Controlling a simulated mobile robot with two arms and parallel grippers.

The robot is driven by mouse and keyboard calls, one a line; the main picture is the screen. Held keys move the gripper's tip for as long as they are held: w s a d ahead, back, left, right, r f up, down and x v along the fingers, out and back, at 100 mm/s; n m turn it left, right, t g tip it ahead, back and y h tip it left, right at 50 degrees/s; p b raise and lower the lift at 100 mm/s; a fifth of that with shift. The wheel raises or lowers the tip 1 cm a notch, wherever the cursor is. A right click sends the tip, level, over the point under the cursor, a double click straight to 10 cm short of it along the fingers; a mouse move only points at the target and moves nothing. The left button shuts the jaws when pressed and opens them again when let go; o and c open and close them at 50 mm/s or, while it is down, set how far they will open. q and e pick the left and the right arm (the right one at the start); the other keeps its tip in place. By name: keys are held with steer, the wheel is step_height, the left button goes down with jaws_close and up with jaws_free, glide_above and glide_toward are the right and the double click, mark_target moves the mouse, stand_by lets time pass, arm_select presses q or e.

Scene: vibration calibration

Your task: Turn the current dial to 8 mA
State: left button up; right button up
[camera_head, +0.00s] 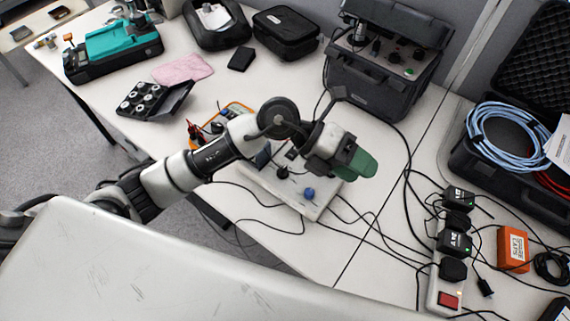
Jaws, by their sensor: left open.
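My left arm reaches in from the left, and its gripper (357,168) with green fingers hangs over the right side of a pale instrument box (318,212). The gripper is open, with nothing seen between its fingers. On the box, a black knob (283,173) and a blue knob (308,194) show left of and below the gripper, apart from it. My arm hides the box's far part. The dial markings are too small to read, so I cannot tell which knob is the current dial. My right gripper is not in view.
A dark case with knobs (370,85) stands behind. A power strip (436,292) with adapters, an orange box (513,249) and an open case with blue cable (510,125) are at right. Loose cables cross the table. A pink cloth (183,69) lies at back left.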

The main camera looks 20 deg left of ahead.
arm_select(q)
steer(key=w+a+f+m+y, duration=0.1)
steer(key=w+a+f+y, duration=0.2)
steer(key=a+f+y, duration=0.3)
steer(key=r+n+t+y, duration=0.1)
steer(key=t+y, duration=0.1)
steer(key=y, duration=0.5)
glide_above(284, 167)
step_height(284, 167, down, 11)
steer(key=shift+r, duration=0.2)
steer(key=shift+c, duration=0.5)
steer(key=c, duration=0.7)
